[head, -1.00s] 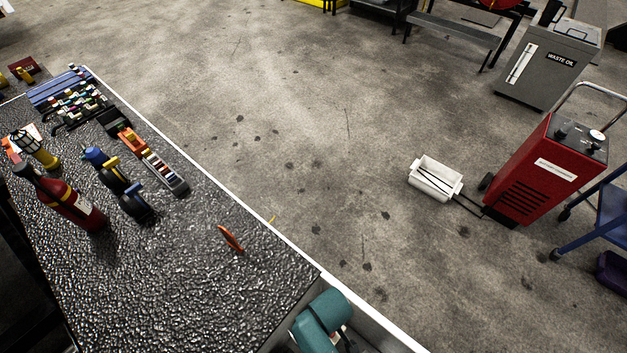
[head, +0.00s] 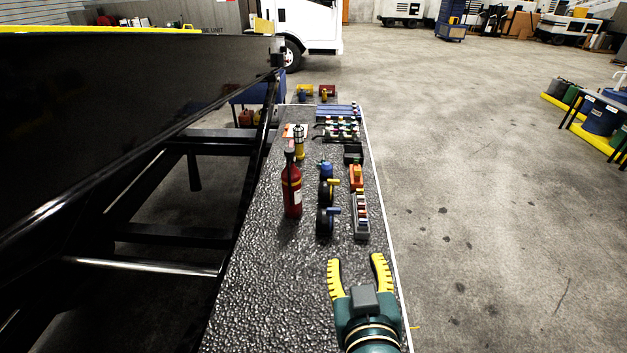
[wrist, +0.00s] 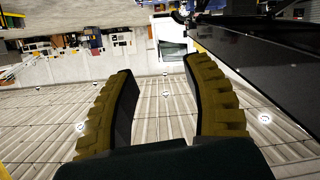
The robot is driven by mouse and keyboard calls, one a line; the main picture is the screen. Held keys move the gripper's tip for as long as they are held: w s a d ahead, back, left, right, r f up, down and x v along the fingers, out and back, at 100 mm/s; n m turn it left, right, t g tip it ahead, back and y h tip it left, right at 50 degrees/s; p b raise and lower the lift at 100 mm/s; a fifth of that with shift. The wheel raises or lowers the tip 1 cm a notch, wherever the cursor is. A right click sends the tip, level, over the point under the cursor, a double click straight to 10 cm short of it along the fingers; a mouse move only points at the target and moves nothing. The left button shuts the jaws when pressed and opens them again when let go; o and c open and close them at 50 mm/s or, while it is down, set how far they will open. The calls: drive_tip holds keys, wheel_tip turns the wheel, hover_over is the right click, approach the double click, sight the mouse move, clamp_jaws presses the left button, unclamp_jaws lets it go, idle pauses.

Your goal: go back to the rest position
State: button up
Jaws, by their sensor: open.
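My gripper (head: 359,265) is in the lower middle of the head view, above the near part of the dark textured bench top (head: 262,285). Its two yellow ribbed fingers are spread apart and point away from the camera. Nothing is between them. In the wrist view my gripper (wrist: 157,75) also shows open and empty, with the ceiling and far hall behind it, upside down.
A red fire extinguisher (head: 292,190), blue-and-black valves (head: 326,222) and a switch strip (head: 361,216) stand on the bench ahead of my gripper. A large black loader frame (head: 130,120) fills the left. Open floor (head: 480,220) lies to the right.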

drive_tip(key=s+a+r+m+t+p, duration=0.1)
drive_tip(key=s+r+t, duration=0.35)
drive_tip(key=r, duration=0.65)
drive_tip(key=s+r+m+t+p, duration=0.1)
drive_tip(key=s+r+t, duration=0.3)
drive_tip(key=r, duration=0.7)
wheel_tip(320, 180, up, 20)
drive_tip(key=g+p, duration=0.1)
drive_tip(key=p, duration=1.9)
drive_tip(key=shift+s+f, duration=0.15)
drive_tip(key=shift+s, duration=0.2)
drive_tip(key=shift+a, duration=0.1)
drive_tip(key=shift+c, duration=0.4)
drive_tip(key=shift+c, duration=0.2)
